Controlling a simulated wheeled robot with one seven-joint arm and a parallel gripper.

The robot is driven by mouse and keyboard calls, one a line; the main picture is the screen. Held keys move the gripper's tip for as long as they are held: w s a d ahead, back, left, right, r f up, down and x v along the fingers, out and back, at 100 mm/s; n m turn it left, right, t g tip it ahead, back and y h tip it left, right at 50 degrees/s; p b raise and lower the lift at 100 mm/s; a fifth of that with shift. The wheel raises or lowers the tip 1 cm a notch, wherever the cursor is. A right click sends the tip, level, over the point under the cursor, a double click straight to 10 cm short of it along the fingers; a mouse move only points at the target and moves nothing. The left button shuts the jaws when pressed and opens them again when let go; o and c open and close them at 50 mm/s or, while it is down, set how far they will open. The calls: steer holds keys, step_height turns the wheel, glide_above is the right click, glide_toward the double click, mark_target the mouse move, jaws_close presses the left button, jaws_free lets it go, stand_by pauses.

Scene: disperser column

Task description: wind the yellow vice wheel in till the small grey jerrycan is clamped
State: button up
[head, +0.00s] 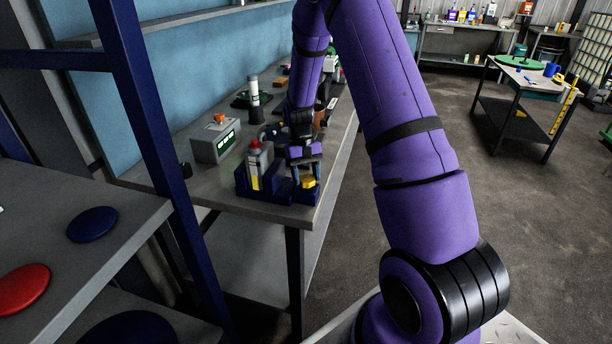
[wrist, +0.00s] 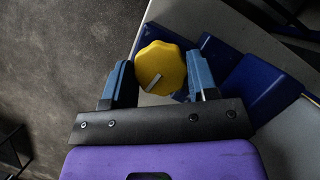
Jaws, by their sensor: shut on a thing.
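The yellow vice wheel (wrist: 160,66) sits between the two blue fingers of my gripper (wrist: 160,84), with a pale mark on its face. In the head view the wheel (head: 308,182) is at the right end of the blue vice (head: 270,197), near the bench's front edge. My gripper (head: 305,172) reaches down over it and is shut on it. The small grey jerrycan (head: 266,156), with a red cap and a yellow label, stands upright in the vice. I cannot tell whether the jaws touch it. The wrist view shows only part of the blue vice (wrist: 262,85).
A white-and-black cylinder (head: 254,99) stands farther back. A dark blue shelf post (head: 150,125) rises at the left. Open floor lies right of the bench.

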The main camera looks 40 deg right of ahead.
steer(key=shift+m, duration=0.5)
steer(key=o, duration=0.9)
steer(key=v, duration=1)
steer(key=shift+w+d+r, duration=0.15)
steer(key=shift+d+r, duration=0.15)
steer(key=shift+r, duration=0.05)
